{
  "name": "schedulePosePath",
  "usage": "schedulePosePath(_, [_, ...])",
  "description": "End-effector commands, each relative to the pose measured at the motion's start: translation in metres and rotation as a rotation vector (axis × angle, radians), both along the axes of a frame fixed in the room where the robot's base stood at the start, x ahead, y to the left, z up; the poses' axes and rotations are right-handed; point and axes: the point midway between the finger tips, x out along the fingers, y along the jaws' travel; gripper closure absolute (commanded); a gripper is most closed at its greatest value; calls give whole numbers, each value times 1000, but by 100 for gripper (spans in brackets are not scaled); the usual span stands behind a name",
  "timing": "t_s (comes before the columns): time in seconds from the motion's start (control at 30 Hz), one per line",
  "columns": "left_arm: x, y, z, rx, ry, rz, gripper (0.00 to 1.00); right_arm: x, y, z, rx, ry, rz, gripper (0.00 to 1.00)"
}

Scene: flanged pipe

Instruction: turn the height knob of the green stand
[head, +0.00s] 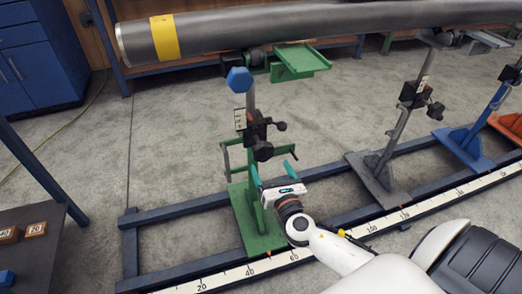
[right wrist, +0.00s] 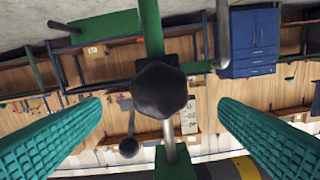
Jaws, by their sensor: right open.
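The green stand (head: 262,232) stands on the blue floor rail, with a grey post and a scale plate. Its black lobed height knob (head: 262,151) sits low on the black clamp block and faces me. In the right wrist view the knob (right wrist: 159,90) lies between my two teal fingers, with visible gaps on both sides. My right gripper (head: 272,169) is open and empty, just in front of and below the knob in the head view. A smaller black ball-ended handle (right wrist: 128,147) sits beside the knob. My left gripper is not in view.
A grey pipe (head: 300,28) with a yellow band runs above the stands. A blue hexagonal piece (head: 239,79) is near the green stand's top. Grey (head: 378,182) and blue (head: 462,146) stands are to the right. A dark table (head: 40,250) with number blocks is at left.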

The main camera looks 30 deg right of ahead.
Motion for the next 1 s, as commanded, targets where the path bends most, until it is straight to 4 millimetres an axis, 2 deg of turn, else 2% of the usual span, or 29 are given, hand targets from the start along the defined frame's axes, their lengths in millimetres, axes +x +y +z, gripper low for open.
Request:
schedulePosePath(0.3, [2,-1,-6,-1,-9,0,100,64,-16,0,3,-2,-2,16])
schedulePosePath(0.5, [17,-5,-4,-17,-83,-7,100,89,-22,-1,3,1,-2,16])
schedulePosePath(0.67, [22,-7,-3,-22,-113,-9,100,96,-23,-1,3,1,-1,16])
schedulePosePath(0.9, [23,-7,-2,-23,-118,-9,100,97,-23,-1,4,1,-1,16])
schedulePosePath(0.93, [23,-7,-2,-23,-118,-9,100,97,-24,-1,4,1,-1,18])
schedulePosePath(1.0, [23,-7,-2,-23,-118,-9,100,97,-23,-1,4,1,-1,29])
